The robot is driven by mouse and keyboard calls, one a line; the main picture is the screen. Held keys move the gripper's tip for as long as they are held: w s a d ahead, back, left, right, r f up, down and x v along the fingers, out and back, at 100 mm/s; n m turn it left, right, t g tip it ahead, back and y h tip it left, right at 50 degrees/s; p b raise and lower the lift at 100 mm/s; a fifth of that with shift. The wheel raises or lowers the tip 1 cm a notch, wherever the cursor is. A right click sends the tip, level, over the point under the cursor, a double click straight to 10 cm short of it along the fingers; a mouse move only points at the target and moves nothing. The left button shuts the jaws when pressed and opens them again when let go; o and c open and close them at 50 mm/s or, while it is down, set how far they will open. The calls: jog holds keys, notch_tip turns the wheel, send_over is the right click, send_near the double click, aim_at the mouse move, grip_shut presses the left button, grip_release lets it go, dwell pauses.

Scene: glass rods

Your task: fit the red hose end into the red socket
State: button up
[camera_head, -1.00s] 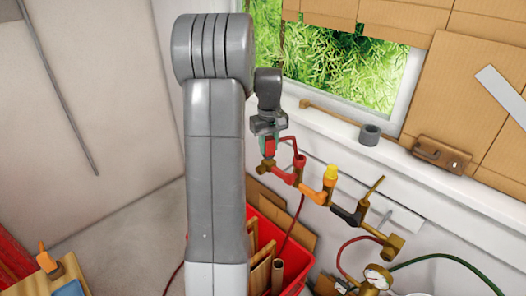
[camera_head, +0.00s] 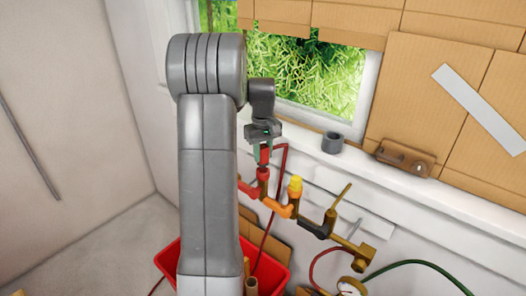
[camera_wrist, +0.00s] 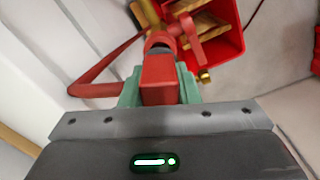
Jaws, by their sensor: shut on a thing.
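My gripper (camera_head: 263,146) is shut on the red hose end (camera_head: 265,155), which points down. In the wrist view the red hose end (camera_wrist: 158,78) sits between the green fingertips of my gripper (camera_wrist: 160,88). The red socket (camera_head: 262,174) is on the manifold, directly below the hose end in the head view. It also shows just past the hose end in the wrist view (camera_wrist: 159,41). The two look in line and very close; I cannot tell whether they touch or how deep the hose end is. The red hose (camera_head: 283,152) loops right and down.
The manifold carries a yellow-capped orange branch (camera_head: 295,186), a black branch (camera_head: 316,229) and a brass end (camera_head: 357,254). A red crate (camera_head: 272,278) stands below. A grey cylinder (camera_head: 332,143) sits on the window ledge. A green hose (camera_head: 420,266) runs right.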

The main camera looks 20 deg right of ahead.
aim_at(263, 160)
jog(key=shift+f+b, duration=0.4)
jog(key=shift+f, duration=0.5)
jog(key=shift+f, duration=0.6)
dwell(1.2)
jog(key=o, duration=0.8)
jog(key=shift+r, duration=0.1)
notch_tip(263, 160, up, 9)
jog(key=p, duration=0.6)
jog(key=shift+f+p, duration=0.2)
jog(key=shift+p, duration=0.2)
jog(key=shift+r, duration=1.15)
notch_tip(263, 160, down, 9)
jog(key=b, duration=0.5)
jog(key=shift+f, duration=0.1)
